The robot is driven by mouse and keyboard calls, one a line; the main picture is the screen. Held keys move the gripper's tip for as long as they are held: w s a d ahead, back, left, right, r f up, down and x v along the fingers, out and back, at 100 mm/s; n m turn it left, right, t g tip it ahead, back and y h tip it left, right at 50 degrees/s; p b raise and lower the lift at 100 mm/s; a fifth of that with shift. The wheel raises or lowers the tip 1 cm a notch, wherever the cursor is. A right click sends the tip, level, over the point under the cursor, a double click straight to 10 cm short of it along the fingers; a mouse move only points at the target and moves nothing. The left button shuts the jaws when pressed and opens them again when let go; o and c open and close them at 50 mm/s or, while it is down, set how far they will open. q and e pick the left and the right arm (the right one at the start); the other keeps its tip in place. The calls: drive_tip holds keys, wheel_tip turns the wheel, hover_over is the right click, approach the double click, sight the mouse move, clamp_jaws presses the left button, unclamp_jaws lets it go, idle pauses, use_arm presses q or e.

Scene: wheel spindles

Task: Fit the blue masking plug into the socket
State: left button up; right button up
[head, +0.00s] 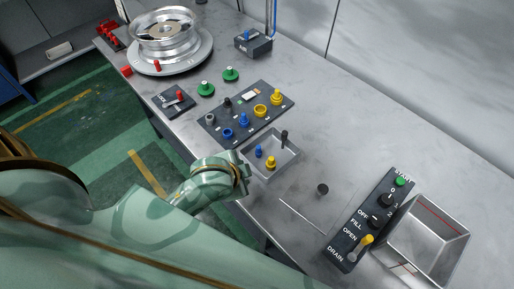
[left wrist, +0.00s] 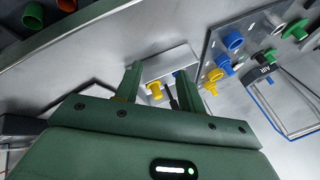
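The blue masking plug (head: 259,151) stands in a small grey tray (head: 287,168), beside a yellow plug (head: 270,162) and a black peg (head: 284,138). A dark panel (head: 221,144) behind the tray holds a blue ring-shaped socket (head: 228,133) and a blue plug-like piece (head: 243,120). My left arm reaches the tray's near left side in the head view, its fingertips hidden there. In the left wrist view my left gripper (left wrist: 158,82) is open, its fingers apart near the tray and yellow plug (left wrist: 155,90). Blue shows by the right finger, mostly hidden. My right gripper is out of view.
The panel also carries yellow, grey and black fittings. Two green knobs (head: 206,90) and a wheel on a turntable (head: 164,38) stand farther back. A control box (head: 367,220) and an open metal bin (head: 427,243) are at right. Bench space right of the tray is mostly clear.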

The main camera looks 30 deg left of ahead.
use_arm(q)
drive_tip(key=w+d+m, duration=0.1)
drive_tip(key=w+d+r+h, duration=0.1)
drive_tip(key=w+d, duration=0.1)
drive_tip(key=w+d+r+m+h, duration=0.1)
drive_tip(key=d, duration=0.1)
drive_tip(key=shift+w+d+m, duration=0.15)
drive_tip(key=shift+w+m, duration=0.1)
drive_tip(key=shift+m, duration=0.05)
drive_tip(key=w+d+r+m+g+h, duration=0.2)
drive_tip(key=w+d+r+m, duration=0.1)
drive_tip(key=m, duration=0.1)
drive_tip(key=m+g+y+p, duration=0.1)
drive_tip(key=m+g+y, duration=0.15)
drive_tip(key=g, duration=0.25)
approach(258, 147)
drive_tip(key=f+b, duration=0.1)
drive_tip(key=f, duration=0.1)
drive_tip(key=f+b, duration=0.2)
drive_tip(key=shift+w+d+m, duration=0.1)
drive_tip(key=shift+d+m, duration=0.15)
drive_tip(key=shift+m, duration=0.1)
wheel_tip(258, 147, down, 5)
drive_tip(key=shift+d+f+b, duration=0.15)
drive_tip(key=shift+d+b, duration=0.05)
drive_tip(key=shift+b, duration=1.05)
clamp_jaws()
